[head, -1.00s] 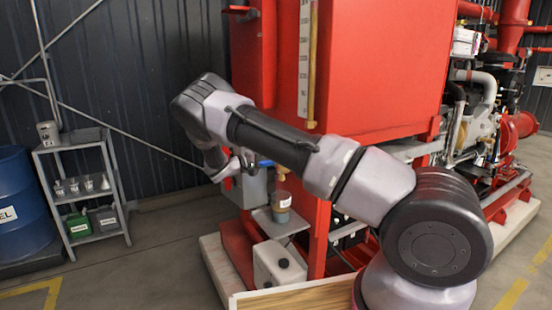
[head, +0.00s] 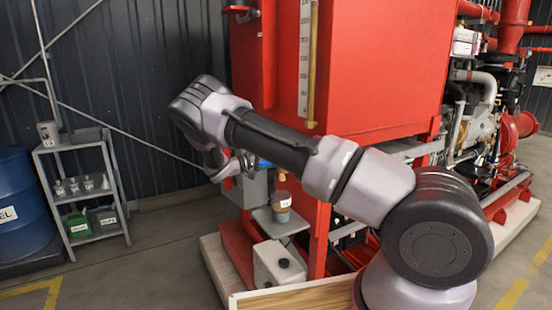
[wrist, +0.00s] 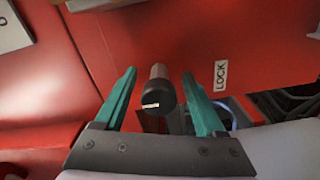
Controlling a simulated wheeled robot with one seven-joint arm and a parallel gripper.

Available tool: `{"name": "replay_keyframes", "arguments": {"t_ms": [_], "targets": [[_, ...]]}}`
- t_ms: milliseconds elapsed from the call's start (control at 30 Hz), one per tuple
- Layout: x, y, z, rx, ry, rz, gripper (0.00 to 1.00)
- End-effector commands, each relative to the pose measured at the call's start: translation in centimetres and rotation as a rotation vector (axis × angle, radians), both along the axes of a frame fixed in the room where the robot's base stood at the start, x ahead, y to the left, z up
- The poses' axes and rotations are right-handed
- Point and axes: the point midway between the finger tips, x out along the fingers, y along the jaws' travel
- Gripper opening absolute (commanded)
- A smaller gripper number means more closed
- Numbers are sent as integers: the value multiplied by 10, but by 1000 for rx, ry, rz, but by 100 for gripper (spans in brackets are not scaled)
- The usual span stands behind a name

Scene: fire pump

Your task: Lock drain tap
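In the wrist view my gripper (wrist: 160,74) is open, with its two teal fingers on either side of a dark, round-ended handle (wrist: 158,92). The handle has a brownish shaft and a small pale mark; it looks like part of the drain tap. Gaps show between it and both fingers in this view. A white "LOCK" label (wrist: 220,76) is on the red panel to its right. In the head view my gripper (head: 240,164) is by the red tank's lower left, partly hidden by my arm. The tap cannot be made out there.
A jar (head: 282,205) stands on a small grey shelf (head: 268,217) below my forearm. The red tank (head: 380,70) stands close behind my arm. A grey rack (head: 128,205) and a blue drum (head: 18,220) are at left.

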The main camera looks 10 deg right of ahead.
Motion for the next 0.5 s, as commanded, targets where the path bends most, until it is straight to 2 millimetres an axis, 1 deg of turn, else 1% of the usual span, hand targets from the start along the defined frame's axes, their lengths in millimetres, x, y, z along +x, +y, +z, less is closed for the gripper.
{"name": "replay_keyframes", "arguments": {"t_ms": [200,300,367,500], "targets": [[0,-1,1,-1,0,0,71],[-1,2,1,-1,0,1,71],[-2,8,0,-1,0,2,71],[-9,31,0,0,-1,3,71]]}}
